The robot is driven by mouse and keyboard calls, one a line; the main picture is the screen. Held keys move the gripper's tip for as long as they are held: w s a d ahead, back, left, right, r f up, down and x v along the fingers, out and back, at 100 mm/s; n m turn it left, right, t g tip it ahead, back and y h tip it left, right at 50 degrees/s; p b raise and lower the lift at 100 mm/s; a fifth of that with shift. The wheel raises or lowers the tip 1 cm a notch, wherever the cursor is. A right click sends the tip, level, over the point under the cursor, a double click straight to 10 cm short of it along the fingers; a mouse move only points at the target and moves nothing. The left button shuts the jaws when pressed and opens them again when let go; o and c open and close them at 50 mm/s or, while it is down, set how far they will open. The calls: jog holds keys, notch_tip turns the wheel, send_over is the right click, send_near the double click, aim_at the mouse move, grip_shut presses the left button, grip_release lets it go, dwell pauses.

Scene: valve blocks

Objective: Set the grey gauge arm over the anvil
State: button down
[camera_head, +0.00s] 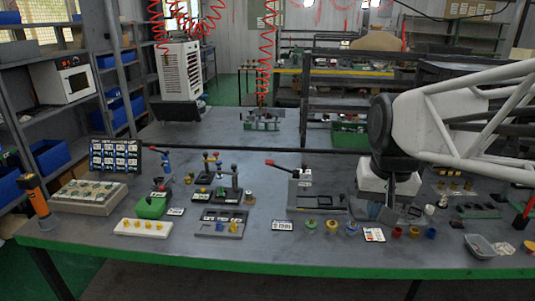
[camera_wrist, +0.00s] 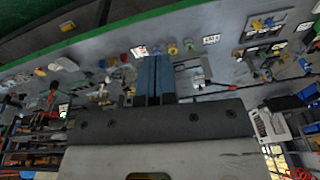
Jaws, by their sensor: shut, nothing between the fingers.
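My gripper (camera_head: 386,212) is low over the right half of the bench, just right of a grey fixture. In the wrist view its two blue fingers (camera_wrist: 152,78) are together with nothing held. The grey fixture (camera_head: 303,194) has an upright block, a flat base and a lever with a red handle (camera_head: 270,162) pointing left. It also shows in the wrist view (camera_wrist: 190,75), partly hidden by the fingers. The gauge arm and anvil are too small to tell apart with certainty; they may belong to this fixture.
Small coloured pots (camera_head: 332,226) stand in front of the fixture, and red, yellow and blue cups (camera_head: 414,232) to their right. A clear tray (camera_head: 480,246) lies front right. Clamp fixtures (camera_head: 228,180) and a green box (camera_head: 152,207) stand left.

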jog(key=w+a+r+m+g, duration=0.15)
jog(key=w+a, duration=0.25)
jog(key=w, duration=0.7)
jog(key=w+a+r+y, duration=0.1)
jog(key=w+a+r, duration=0.25)
jog(key=w, duration=0.75)
jog(key=w+a+r+g, duration=0.1)
jog(key=w+a, duration=0.3)
jog(key=w, duration=0.8)
jog(key=w+a+f+m, duration=0.1)
jog(key=w+a+f, duration=0.3)
jog(key=w, duration=0.5)
jog(key=w+a+f, duration=0.2)
jog(key=w+a, duration=0.5)
jog(key=w, duration=0.2)
jog(key=w+a+f+m+g, duration=0.1)
jog(key=w+a+f, duration=0.7)
jog(key=a+f, duration=0.1)
jog(key=w+a+f+g, duration=0.2)
jog(key=w+a+f, duration=0.7)
jog(key=f, duration=0.3)
jog(key=shift+w+a+f+m+y, duration=0.3)
jog(key=shift+a+m+y, duration=0.1)
jog(key=shift+a, duration=0.15)
jog(key=shift+s+f+g, duration=0.1)
jog(key=shift+f+g, duration=0.05)
jog(key=shift+g, duration=0.1)
